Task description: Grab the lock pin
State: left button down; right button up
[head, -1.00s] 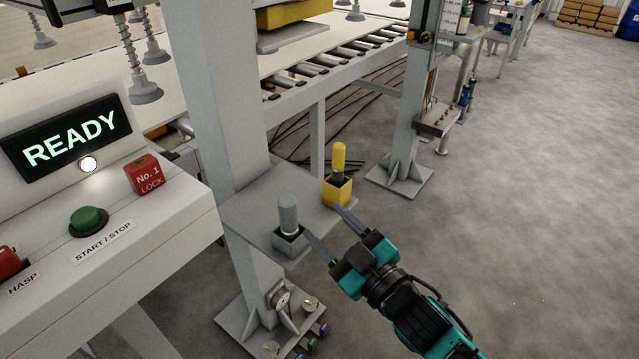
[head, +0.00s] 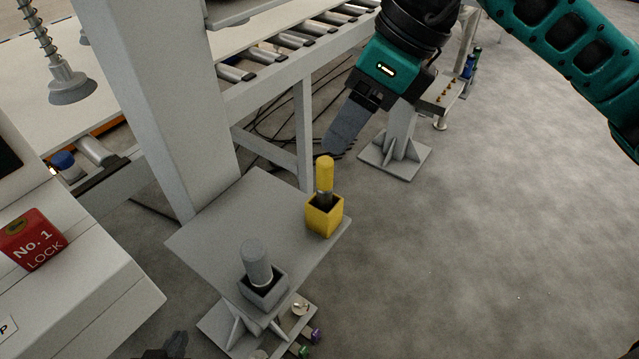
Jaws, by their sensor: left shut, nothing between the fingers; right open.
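Two pins stand upright in square holders on a grey shelf (head: 215,225); no label shows which is the lock pin. The yellow pin (head: 325,174) is in a yellow holder (head: 324,216) at the shelf's right edge. The grey pin (head: 257,262) is in a grey holder (head: 264,291) at the front. My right gripper (head: 338,150) points down just above the yellow pin, seen side-on, open and empty; its fingers overlap in view. Only a dark tip of my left gripper (head: 174,346) shows at the bottom edge, left of the grey holder, shut and empty.
A grey post (head: 150,100) rises at the shelf's back left. The control box with a red No. 1 lock (head: 35,240) is at the left. A roller conveyor (head: 290,55) runs behind. Open floor (head: 480,220) lies to the right.

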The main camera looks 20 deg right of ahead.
aim_at(325, 160)
jog(key=shift+t+h, duration=0.3)
jog(key=shift+h, duration=0.2)
jog(key=x, duration=0.4)
jog(key=d+x, duration=0.1)
jog(key=x, duration=0.3)
jog(key=w+x, duration=0.1)
jog(key=x, duration=0.3)
jog(key=shift+d+f+b, duration=0.1)
jog(key=shift+d+b, duration=0.15)
jog(key=shift+b, duration=0.1)
jog(key=shift+c, duration=0.2)
grip_shut()
